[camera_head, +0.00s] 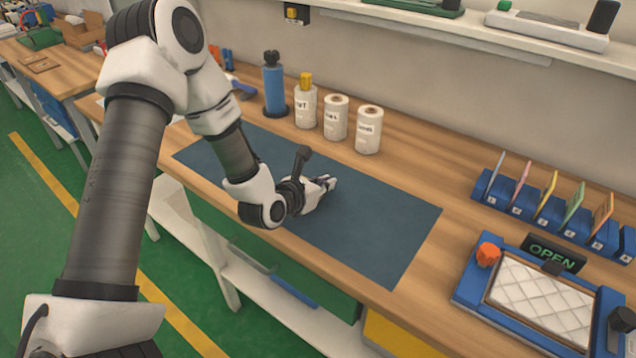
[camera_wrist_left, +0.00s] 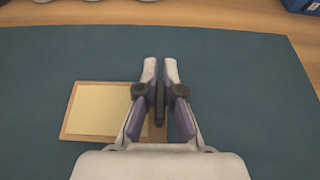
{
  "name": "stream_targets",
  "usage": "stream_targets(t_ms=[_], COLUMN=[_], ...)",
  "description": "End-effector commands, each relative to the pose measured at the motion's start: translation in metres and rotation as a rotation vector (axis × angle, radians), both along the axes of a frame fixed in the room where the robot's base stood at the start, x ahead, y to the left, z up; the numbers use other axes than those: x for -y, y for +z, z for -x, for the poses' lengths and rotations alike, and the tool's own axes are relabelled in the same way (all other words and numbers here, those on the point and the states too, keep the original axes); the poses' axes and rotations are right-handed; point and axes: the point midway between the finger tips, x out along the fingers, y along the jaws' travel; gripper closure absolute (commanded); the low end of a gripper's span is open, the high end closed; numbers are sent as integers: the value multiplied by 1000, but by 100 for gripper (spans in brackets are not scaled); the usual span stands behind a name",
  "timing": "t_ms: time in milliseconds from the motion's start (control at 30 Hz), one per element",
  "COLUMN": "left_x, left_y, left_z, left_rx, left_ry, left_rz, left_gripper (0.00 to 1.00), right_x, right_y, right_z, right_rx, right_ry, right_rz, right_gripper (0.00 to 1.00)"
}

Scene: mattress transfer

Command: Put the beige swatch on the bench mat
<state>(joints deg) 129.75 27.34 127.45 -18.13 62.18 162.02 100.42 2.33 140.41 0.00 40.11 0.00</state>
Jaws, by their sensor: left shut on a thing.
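The beige swatch (camera_wrist_left: 98,110), a pale yellowish panel with a brown border, shows flat over the bench mat in the left wrist view, left of and partly under my left gripper (camera_wrist_left: 161,65). That gripper is shut, with a dark upright strip between its fingers; the exact grip on the swatch is hidden. In the head view my left gripper (camera_head: 328,184) is low over the dark blue-grey bench mat (camera_head: 385,225), and the swatch is hidden there. I cannot tell whether the swatch touches the mat. My right gripper is not in view.
A blue bottle (camera_head: 274,88), a yellow-capped bottle (camera_head: 306,106) and two white rolls (camera_head: 336,118) stand behind the mat. Blue holders (camera_head: 548,212) with coloured cards and a blue-framed quilted panel (camera_head: 538,303) are at right. The mat's right part is clear.

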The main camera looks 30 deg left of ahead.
Motion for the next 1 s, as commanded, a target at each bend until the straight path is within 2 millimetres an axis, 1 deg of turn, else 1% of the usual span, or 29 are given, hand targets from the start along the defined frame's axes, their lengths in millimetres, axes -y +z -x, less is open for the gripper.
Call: stream_targets(t_ms=[33, 67, 300, 467, 500, 567, 833, 967, 1000], left_x=[4, 6, 7, 7, 7, 7, 7, 7, 6], left_y=[-23, -25, -22, -27, -27, -26, -25, -17, -19], left_z=[1, 0, 0, 0, 0, 0, 0, 0, 6], left_rx=[-5, -4, -2, -2, -2, -2, -2, -2, -2], left_ry=[-4, -6, -4, -4, -4, -4, -4, -4, -2], left_rz=[-1, -1, 0, 1, 1, 1, 0, 0, 4], left_gripper=[100, 100, 100, 100, 91, 70, 69, 69, 69], right_x=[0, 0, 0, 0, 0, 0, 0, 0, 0], right_y=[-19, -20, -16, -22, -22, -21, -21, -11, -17], right_z=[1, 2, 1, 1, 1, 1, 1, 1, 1], right_rx=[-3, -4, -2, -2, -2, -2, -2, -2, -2], right_ry=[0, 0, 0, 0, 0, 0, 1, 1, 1], right_rz=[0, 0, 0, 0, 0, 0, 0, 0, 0], right_gripper=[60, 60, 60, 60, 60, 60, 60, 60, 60])
